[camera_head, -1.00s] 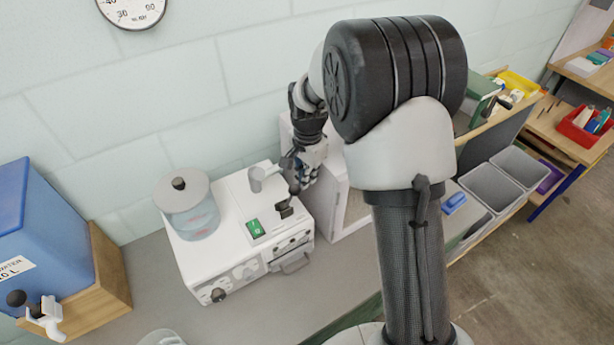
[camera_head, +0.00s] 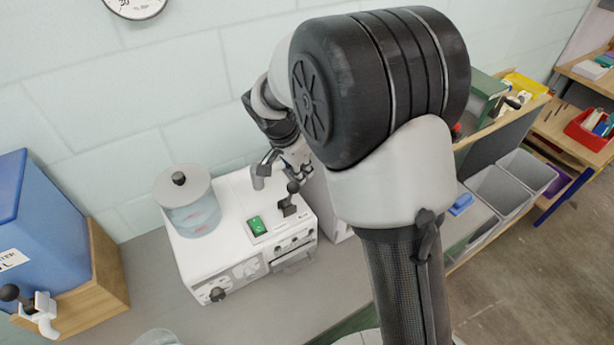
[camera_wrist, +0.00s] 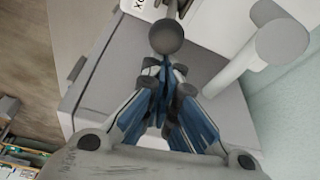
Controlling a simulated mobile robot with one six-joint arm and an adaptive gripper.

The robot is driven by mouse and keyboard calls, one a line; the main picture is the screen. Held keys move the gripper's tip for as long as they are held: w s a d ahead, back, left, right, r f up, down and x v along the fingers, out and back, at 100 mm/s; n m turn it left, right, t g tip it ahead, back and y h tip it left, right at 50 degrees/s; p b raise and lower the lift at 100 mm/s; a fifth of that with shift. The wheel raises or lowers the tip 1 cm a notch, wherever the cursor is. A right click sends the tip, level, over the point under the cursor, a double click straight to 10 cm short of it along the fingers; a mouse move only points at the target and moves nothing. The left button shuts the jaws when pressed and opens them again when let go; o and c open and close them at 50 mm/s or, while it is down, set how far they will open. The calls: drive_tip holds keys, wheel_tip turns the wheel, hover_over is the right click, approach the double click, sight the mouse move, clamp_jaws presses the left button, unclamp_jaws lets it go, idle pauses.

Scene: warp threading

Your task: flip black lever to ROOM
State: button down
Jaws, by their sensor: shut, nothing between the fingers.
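The black lever (camera_head: 287,206) stands on top of a white machine (camera_head: 205,255), near its right side. Its round knob (camera_head: 293,187) points up. In the wrist view the knob (camera_wrist: 167,36) shows just beyond my fingertips and overlaps them; whether they touch is not clear. My gripper (camera_wrist: 167,72) is shut and empty, its blue finger pads together. In the head view my gripper (camera_head: 300,163) is partly hidden behind my arm, just above and behind the lever. Part of a printed label (camera_wrist: 139,4) is cut off at the wrist view's top edge.
A grey spout (camera_head: 262,172) rises close left of the lever. A green switch (camera_head: 257,226) and a lidded clear container (camera_head: 190,205) are on the machine. A blue water tank (camera_head: 35,225) stands at the left. The grey bench between them is clear.

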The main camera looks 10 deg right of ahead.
drive_tip(key=a+h+b, duration=0.2)
drive_tip(key=b, duration=0.1)
drive_tip(key=s+a+t+h+b, duration=0.1)
drive_tip(key=a+h+b, duration=0.1)
drive_tip(key=b, duration=0.2)
drive_tip(key=shift+s+a+r, duration=0.1)
drive_tip(key=shift+s+r, duration=0.05)
drive_tip(key=shift+s+a+r+b, duration=0.15)
drive_tip(key=shift+a+b, duration=0.3)
drive_tip(key=shift+s+a+r+b, duration=0.15)
drive_tip(key=shift+a+b, duration=0.25)
drive_tip(key=shift+b, duration=0.05)
drive_tip(key=shift+s+a+f+b, duration=0.1)
drive_tip(key=shift+s+a+b, duration=0.15)
drive_tip(key=shift+a+b, duration=0.4)
